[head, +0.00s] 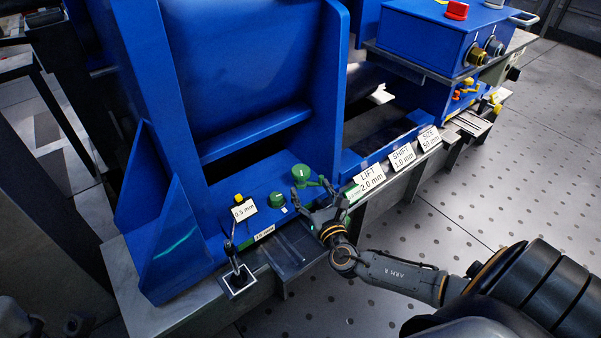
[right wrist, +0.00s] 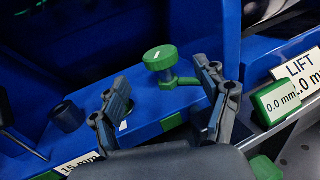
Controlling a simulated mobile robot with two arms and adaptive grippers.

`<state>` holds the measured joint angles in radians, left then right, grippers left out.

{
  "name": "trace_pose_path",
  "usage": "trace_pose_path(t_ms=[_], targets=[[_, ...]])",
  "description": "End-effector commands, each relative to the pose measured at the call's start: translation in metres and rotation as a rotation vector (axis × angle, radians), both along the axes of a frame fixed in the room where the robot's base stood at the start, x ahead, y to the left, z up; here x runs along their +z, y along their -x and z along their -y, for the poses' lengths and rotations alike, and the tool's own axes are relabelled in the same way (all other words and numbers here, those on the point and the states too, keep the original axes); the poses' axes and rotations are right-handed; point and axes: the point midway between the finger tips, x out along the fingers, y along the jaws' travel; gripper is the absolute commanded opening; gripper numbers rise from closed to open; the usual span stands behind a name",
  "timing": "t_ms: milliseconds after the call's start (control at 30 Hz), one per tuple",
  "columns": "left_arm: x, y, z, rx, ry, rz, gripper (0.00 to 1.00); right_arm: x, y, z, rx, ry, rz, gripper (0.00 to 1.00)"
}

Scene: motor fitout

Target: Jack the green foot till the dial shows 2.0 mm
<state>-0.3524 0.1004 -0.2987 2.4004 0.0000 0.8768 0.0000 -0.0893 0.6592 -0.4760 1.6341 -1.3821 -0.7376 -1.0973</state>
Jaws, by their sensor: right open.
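The green foot's jack has a round green knob with a white mark (head: 301,172) on a short green stem, on the blue motor base. It also shows in the right wrist view (right wrist: 160,58), with a green arm at its foot. My right gripper (head: 314,193) is open and empty, just in front of the knob. In the right wrist view its fingers (right wrist: 163,82) stand apart, with the knob beyond and between them. The green dial (right wrist: 274,102) reads 0.0 mm. The LIFT card (head: 369,179) beside it reads 2.0 mm.
SHIFT 1.0 mm (head: 402,157) and SIZE 50 mm (head: 429,139) cards stand along the rail. A 0.5 mm card (head: 243,211), a dark lever (head: 236,271) and a second green knob (head: 277,200) are left of my right gripper. A blue control box (head: 440,35) stands at back right.

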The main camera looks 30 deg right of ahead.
Motion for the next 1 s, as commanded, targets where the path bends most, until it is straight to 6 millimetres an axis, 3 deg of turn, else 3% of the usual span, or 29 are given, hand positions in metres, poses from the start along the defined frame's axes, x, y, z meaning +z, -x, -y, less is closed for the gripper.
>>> trace_pose_path(t_ms=[200,400,833,867,1000], targets=[[-0.014,0.005,-0.001,-0.002,0.009,0.027,0.98,-0.002,-0.046,0.011,-0.001,-0.002,0.004,0.75],[-0.022,0.005,-0.001,-0.001,0.008,0.025,0.98,-0.002,-0.073,0.018,-0.001,-0.003,0.001,0.75],[-0.024,0.005,-0.001,-0.002,0.008,0.024,0.98,0.0,-0.084,0.02,0.0,-0.004,-0.001,0.75],[-0.024,0.005,-0.001,-0.002,0.008,0.024,0.98,0.0,-0.084,0.02,0.0,-0.004,-0.001,0.72],[-0.024,0.005,-0.001,-0.002,0.008,0.023,0.98,0.0,-0.083,0.02,0.0,-0.004,-0.001,0.44]])
